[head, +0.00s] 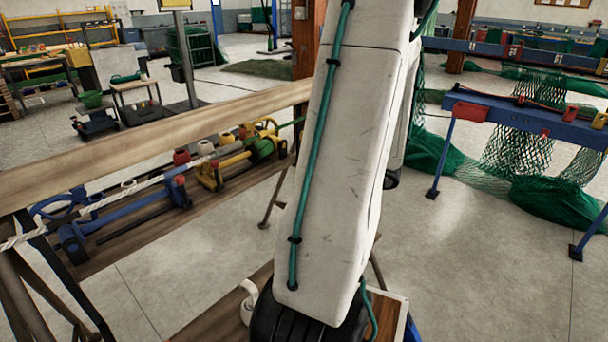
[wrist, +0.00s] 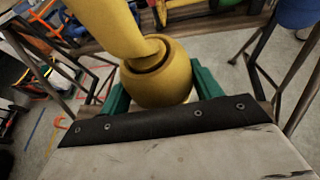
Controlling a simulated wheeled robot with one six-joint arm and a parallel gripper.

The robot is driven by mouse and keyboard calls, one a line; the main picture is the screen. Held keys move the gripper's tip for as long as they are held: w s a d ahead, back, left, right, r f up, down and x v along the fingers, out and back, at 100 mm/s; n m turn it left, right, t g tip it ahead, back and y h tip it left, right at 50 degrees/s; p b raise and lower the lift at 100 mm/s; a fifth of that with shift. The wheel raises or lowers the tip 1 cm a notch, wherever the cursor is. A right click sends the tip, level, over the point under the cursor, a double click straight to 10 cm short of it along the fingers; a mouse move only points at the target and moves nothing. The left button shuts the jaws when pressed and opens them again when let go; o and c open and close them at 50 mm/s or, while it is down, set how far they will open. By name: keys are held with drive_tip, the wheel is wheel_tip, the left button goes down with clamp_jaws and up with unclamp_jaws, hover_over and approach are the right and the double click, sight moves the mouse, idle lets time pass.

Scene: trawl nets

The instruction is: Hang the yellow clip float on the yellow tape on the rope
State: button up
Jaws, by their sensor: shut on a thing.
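A yellow float (wrist: 157,80), rounded with a thick neck rising from it toward the top, fills the middle of the wrist view. My gripper (wrist: 160,92) has a green finger on each side of the float and is shut on it. In the head view my own arm covers the centre, and my gripper and the held float do not show. A whitish rope (head: 150,182) runs along the wooden rail at the left, continuing as green line. Yellow parts (head: 232,160) lie around the rope's right end; I cannot tell which is the tape.
A wooden rail (head: 130,150) crosses the left, with a shelf of blue, red and yellow gear below it. A blue beam (head: 540,118) with green nets stands at the right. A blue rounded thing (wrist: 297,12) is at the wrist view's top right. Open floor lies between.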

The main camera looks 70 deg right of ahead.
drive_tip(key=w, duration=0.3)
drive_tip(key=shift+w+d, duration=0.1)
drive_tip(key=w+d+f, duration=0.1)
drive_tip(key=w+d, duration=0.1)
drive_tip(key=w, duration=0.4)
drive_tip(key=w+d+f, duration=0.1)
drive_tip(key=w+d, duration=0.1)
drive_tip(key=w, duration=0.4)
drive_tip(key=shift+f, duration=0.35)
idle(0.5)
drive_tip(key=shift+w, duration=0.1)
drive_tip(key=o, duration=1.1)
